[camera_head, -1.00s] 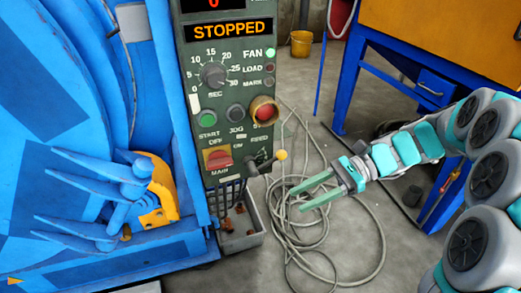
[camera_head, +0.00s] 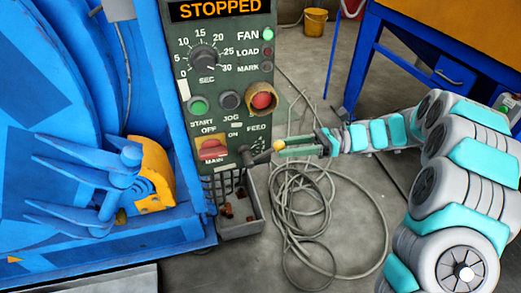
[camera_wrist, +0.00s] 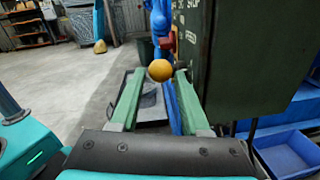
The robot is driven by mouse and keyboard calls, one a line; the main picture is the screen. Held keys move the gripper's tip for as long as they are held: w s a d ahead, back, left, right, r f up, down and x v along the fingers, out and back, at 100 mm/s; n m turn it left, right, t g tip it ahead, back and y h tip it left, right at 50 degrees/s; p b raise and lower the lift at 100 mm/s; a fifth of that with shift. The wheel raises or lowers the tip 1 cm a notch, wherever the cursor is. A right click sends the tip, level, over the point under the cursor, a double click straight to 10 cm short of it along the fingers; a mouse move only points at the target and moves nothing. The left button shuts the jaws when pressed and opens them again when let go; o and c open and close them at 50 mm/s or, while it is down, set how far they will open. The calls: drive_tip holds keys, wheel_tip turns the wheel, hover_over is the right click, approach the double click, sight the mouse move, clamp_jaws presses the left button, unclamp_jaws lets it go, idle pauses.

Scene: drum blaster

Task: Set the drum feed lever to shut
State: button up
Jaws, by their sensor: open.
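The feed lever (camera_head: 262,151) is a dark rod with a yellow ball knob (camera_head: 279,145) at the lower right of the green control panel (camera_head: 225,90). It points right and slightly up from its pivot under the word FEED. My gripper (camera_head: 286,147) is open at the knob, its green fingers reaching in from the right. In the wrist view the knob (camera_wrist: 160,70) appears between the fingertips of my gripper (camera_wrist: 159,78), or just beyond them. I cannot tell whether either finger touches it. The marks around the lever are too small to read.
The display (camera_head: 220,9) reads STOPPED. A red main switch (camera_head: 212,147) sits left of the lever, and a red button (camera_head: 262,100) above it. A grey bin (camera_head: 240,228) stands below the panel. Coiled cable (camera_head: 320,245) lies on the floor. The blue drum machine (camera_head: 60,90) fills the left.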

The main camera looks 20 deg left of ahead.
drive_tip(key=x, duration=0.7)
drive_tip(key=shift+w, duration=0.1)
drive_tip(key=shift+c, duration=0.3)
clamp_jaws()
idle(0.9)
